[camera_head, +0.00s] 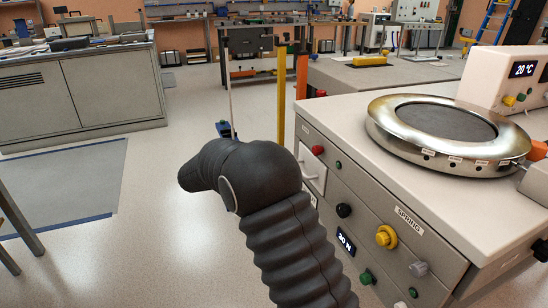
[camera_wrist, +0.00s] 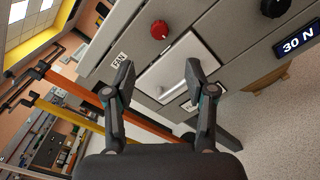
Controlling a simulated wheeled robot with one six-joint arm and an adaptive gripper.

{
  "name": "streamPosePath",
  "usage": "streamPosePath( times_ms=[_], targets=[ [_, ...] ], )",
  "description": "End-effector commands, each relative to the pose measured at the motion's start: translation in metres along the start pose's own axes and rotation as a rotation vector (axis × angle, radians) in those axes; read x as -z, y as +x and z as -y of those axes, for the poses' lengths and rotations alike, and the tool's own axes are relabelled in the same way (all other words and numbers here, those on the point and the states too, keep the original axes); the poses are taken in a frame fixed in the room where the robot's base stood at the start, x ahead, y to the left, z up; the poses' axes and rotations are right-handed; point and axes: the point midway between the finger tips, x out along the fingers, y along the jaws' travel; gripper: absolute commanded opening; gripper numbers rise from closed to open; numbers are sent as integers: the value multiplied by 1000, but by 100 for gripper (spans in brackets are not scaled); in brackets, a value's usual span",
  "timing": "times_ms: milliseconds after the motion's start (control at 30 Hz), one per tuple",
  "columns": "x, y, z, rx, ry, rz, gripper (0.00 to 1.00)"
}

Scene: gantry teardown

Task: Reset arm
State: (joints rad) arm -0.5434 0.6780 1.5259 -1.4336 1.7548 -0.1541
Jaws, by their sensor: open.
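My gripper (camera_wrist: 165,92) is open and empty in the wrist view, its two dark fingers spread apart. Between and beyond the fingers is a pale drawer front (camera_wrist: 178,74) with a bar handle, on the grey face of the machine cabinet (camera_head: 400,230). I cannot tell whether the fingers touch it. In the head view my dark ribbed arm reaches forward beside the cabinet, and its bent wrist hides the gripper. The drawer front (camera_head: 312,168) shows just right of my wrist.
The cabinet has a red knob (camera_wrist: 159,29), a yellow knob (camera_head: 386,237), a "30 N" display (camera_head: 346,242) and a round metal ring unit (camera_head: 448,132) on top. Yellow (camera_head: 281,95) and orange (camera_head: 302,76) posts stand behind. Open floor (camera_head: 150,210) lies left of my arm.

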Motion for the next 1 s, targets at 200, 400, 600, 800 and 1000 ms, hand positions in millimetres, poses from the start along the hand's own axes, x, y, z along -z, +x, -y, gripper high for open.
streamPosePath(
  times_ms=[200, 400, 600, 800, 1000],
  targets=[
    [26, -1, 22, 67, -2, -109, 55],
    [48, -6, 90, 249, -49, -250, 55],
    [25, -8, 143, 488, -1, -376, 55],
    [-15, -11, 182, 728, 115, -472, 55],
    [-59, -16, 210, 939, 268, -545, 55]
  ],
)
